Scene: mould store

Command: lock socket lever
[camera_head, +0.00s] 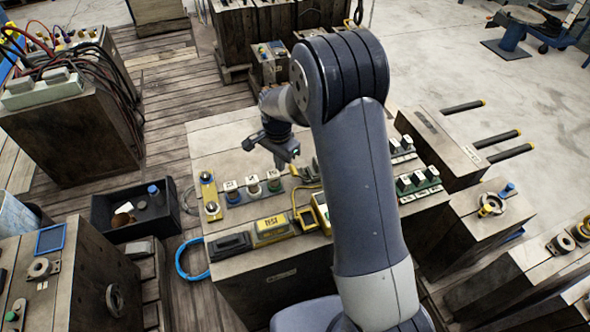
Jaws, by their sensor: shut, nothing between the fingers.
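My gripper (288,160) is shut and empty. It points down above the back part of a wooden crate top (215,140). A grey upright part (314,168) stands just right of the gripper, partly beside my arm. I cannot tell which part is the socket lever or how it is set. My arm hides part of the crate top to the right.
In front are a black block (229,245), a yellow TEST box (272,229) and a yellow frame (307,219). Green-based switches (418,181) stand right. The crate's back left is clear.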

